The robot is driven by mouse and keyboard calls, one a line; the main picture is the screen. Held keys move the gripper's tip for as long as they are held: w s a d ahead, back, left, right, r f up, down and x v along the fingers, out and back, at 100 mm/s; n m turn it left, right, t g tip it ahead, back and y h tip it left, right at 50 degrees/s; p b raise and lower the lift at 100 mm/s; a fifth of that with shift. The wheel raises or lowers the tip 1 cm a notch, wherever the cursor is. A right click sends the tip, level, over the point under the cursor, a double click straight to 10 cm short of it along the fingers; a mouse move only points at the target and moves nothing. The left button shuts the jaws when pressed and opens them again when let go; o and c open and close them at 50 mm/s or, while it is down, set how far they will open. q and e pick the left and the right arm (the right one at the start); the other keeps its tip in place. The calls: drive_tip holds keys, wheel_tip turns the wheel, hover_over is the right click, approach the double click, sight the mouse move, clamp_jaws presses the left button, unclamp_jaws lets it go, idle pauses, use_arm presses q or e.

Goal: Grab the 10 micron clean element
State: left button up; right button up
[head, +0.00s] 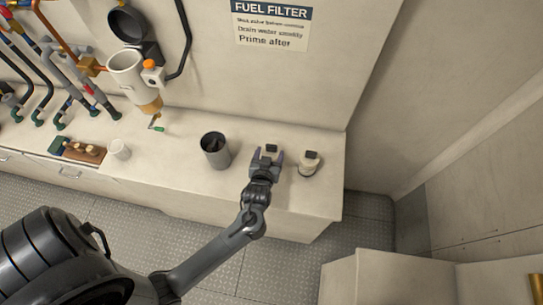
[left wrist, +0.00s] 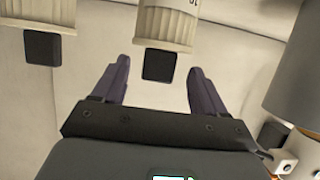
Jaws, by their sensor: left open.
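Two cream filter elements with black square end pieces stand on the white counter. One element (head: 271,148) is at the fingers of my left gripper (head: 266,158); the other element (head: 309,164) is just to its right. In the left wrist view, the first element (left wrist: 168,22) is ahead of the open fingers, with its black end piece (left wrist: 159,65) between the fingertips. The second element (left wrist: 45,12) is at the upper left, outside the fingers. Part of a label shows on the first, but I cannot read a micron rating on either. My right gripper is not in view.
A grey cup (head: 215,150) stands close left of my left gripper. The counter's right end (head: 333,180) is near the second element.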

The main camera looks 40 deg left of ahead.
sight(271, 149)
use_arm(q)
drive_tip(key=shift+r+x, duration=0.15)
drive_tip(key=shift+x, duration=0.75)
drive_tip(key=shift+r+x, duration=0.1)
drive_tip(key=shift+x, duration=0.85)
drive_tip(key=shift+w, duration=0.15)
clamp_jaws()
